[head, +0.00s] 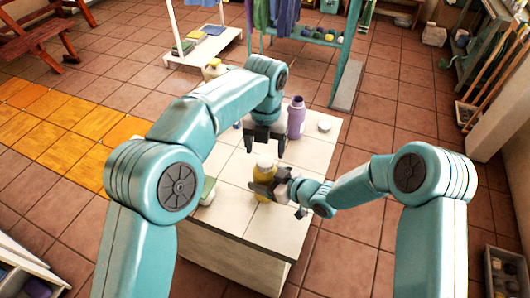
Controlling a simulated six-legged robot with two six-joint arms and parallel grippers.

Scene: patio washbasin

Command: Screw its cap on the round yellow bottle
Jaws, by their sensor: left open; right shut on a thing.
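The round yellow bottle (264,167) stands upright on the pale tiled washbasin top (285,215). My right gripper (266,185) is shut on its side and hides part of its body. My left gripper (265,148) is open just above and behind the bottle, with its fingers pointing down and nothing visible between them. The top of the bottle is pale yellow; I cannot tell whether a cap sits on it. A small whitish round piece (325,125) lies near the right back edge; I cannot tell if it is the cap.
A purple bottle (296,121) stands behind my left gripper. A green-topped item (208,190) lies at the left edge. A pale bottle with a yellow top (214,70) is at the back. The front and right of the top are clear.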

